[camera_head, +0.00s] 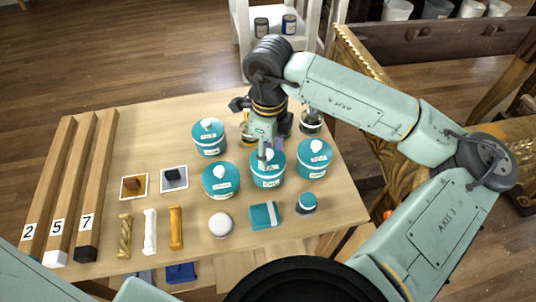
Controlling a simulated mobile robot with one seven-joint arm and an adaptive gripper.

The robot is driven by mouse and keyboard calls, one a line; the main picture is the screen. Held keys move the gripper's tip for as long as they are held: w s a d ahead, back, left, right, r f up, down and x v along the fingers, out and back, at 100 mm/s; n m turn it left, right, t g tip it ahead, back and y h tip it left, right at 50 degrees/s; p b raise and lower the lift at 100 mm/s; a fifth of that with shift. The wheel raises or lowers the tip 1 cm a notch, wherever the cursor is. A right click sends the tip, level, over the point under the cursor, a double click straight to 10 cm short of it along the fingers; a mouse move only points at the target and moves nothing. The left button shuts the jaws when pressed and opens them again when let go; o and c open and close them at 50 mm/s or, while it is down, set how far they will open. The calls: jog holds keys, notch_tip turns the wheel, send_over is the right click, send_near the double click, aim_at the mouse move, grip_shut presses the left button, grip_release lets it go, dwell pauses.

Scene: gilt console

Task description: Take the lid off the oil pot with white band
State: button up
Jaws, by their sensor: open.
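Several teal lidded pots with white knobs stand on the wooden table (345,209). The pot under my gripper (268,177) shows a pale band with dark lettering, too small to read surely; it seems to be the oil pot. Its lid is on, and my gripper hides part of the lid and knob. My gripper (264,158) points down over this lid, open; I cannot tell whether the fingers touch the knob. Other similar pots stand to the left (220,187), to the right (314,165) and behind left (209,147), all lidded.
Small dark-topped jars (310,123) stand behind. In front lie a teal cloth (265,216), a round white object (221,225) and a small teal-topped jar (306,203). Gold and white bars (150,231), two small tiles (174,179) and numbered wooden beams (63,190) fill the left.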

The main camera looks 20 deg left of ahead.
jog(key=shift+f, duration=0.1)
jog(key=shift+c, duration=0.3)
grip_shut()
dwell(0.4)
jog(key=shift+r+b, duration=0.4)
jog(key=shift+r, duration=0.45)
jog(key=shift+s+r+b, duration=0.5)
jog(key=shift+r, duration=0.4)
jog(key=s+a+r+b, duration=0.1)
jog(key=s+b, duration=0.2)
jog(key=s, duration=1.2)
jog(key=shift+a+r, duration=0.3)
